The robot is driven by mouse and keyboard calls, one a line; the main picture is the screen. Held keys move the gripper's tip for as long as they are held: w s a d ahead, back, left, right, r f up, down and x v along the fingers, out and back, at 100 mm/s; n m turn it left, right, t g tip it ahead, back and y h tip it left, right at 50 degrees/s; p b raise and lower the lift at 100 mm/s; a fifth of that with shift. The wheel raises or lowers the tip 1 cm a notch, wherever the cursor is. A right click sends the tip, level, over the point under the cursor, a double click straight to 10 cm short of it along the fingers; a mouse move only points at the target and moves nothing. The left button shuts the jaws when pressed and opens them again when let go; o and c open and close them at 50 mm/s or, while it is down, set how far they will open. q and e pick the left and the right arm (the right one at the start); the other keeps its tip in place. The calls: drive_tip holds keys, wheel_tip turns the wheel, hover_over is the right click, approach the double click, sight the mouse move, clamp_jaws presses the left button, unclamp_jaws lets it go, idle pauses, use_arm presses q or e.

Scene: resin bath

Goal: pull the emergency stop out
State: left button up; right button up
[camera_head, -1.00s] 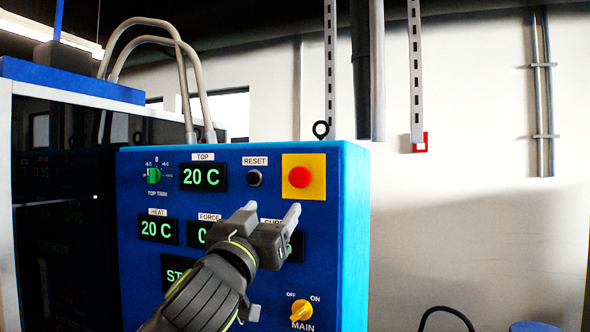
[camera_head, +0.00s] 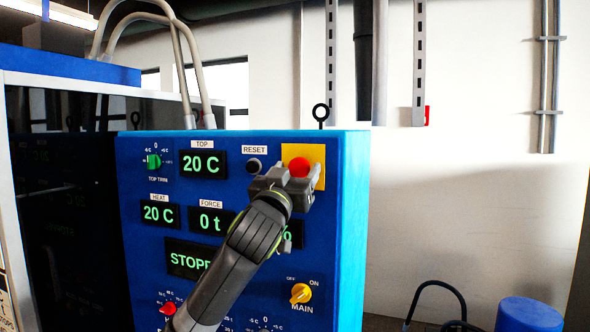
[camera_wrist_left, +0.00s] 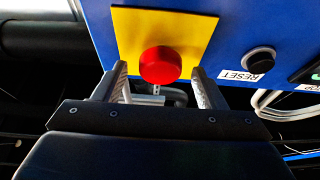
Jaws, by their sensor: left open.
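The emergency stop (camera_head: 299,166) is a round red button on a yellow plate (camera_head: 318,153) at the upper right of the blue control panel. It also shows in the left wrist view (camera_wrist_left: 160,65), with the yellow plate (camera_wrist_left: 190,33) behind it. My left gripper (camera_head: 286,178) is open in front of the button. In the left wrist view its fingers (camera_wrist_left: 160,75) stand on either side of the button, with visible gaps. I cannot tell how deep the fingers reach. The lower part of the yellow plate is hidden in the head view. My right gripper is not in view.
The blue panel (camera_head: 345,230) carries a RESET button (camera_head: 254,165) left of the stop, a green TOP TRIM knob (camera_head: 153,161), a yellow MAIN switch (camera_head: 301,293) and several green displays. A blue drum (camera_head: 528,314) stands at lower right. The space right of the panel is open.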

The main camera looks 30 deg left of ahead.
use_arm(q)
drive_tip(key=c, duration=1.4)
drive_tip(key=shift+s+d+f+b, duration=0.1)
drive_tip(key=shift+s+f+b, duration=0.1)
drive_tip(key=shift+s+b, duration=0.25)
drive_tip(key=shift+s+d+r, duration=0.2)
drive_tip(key=shift+s, duration=0.2)
drive_tip(key=o, duration=1.1)
drive_tip(key=shift+w+a, duration=0.1)
drive_tip(key=shift+c, duration=0.2)
drive_tip(key=o, duration=0.3)
drive_tip(key=shift+o, duration=0.2)
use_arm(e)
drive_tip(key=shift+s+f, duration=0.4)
